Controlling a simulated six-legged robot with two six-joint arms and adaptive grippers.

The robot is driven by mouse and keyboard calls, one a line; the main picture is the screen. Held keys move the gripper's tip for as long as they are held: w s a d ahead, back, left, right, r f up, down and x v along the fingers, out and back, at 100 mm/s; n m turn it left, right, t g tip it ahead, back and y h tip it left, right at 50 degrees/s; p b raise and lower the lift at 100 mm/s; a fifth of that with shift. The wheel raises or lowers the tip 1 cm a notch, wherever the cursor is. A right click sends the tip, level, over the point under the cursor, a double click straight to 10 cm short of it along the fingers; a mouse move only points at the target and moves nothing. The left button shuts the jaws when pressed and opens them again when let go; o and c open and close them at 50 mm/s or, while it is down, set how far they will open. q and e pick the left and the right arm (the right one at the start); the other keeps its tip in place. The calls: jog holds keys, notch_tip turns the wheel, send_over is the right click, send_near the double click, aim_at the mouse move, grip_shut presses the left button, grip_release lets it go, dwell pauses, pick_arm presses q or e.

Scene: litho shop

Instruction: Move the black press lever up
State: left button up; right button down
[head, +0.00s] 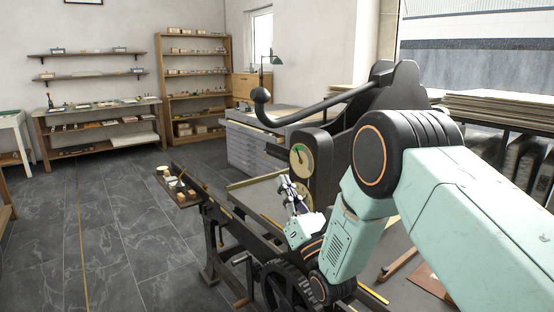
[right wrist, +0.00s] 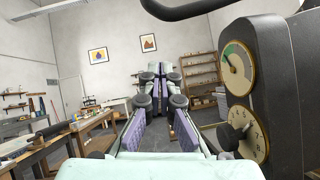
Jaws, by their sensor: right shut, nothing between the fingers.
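The black press lever (head: 318,107) is a curved bar with a ball at its left end, joined to the dark press body (head: 345,160). It stands out to the left and slightly down from the press top. Part of the black bar shows at the top of the right wrist view (right wrist: 190,8). My right gripper (head: 287,188) is below the lever, beside the press's dials, and apart from the lever. In the right wrist view its fingers (right wrist: 163,78) are shut and empty. My left gripper is not in view.
A gauge with a green sector (head: 301,158) and a numbered dial (right wrist: 246,135) sit on the press face. A small shelf with tools (head: 177,187) is at the press's left. A grey flat-file cabinet (head: 250,147) stands behind. The floor at left is clear.

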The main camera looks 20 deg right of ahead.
jog(key=w+r+p, duration=0.1)
jog(key=w+r, duration=0.7)
jog(key=r, duration=0.1)
jog(key=shift+w+a+p, duration=0.25)
jog(key=shift+a+p, duration=0.1)
jog(key=shift+a, duration=0.1)
jog(key=shift+d, duration=0.1)
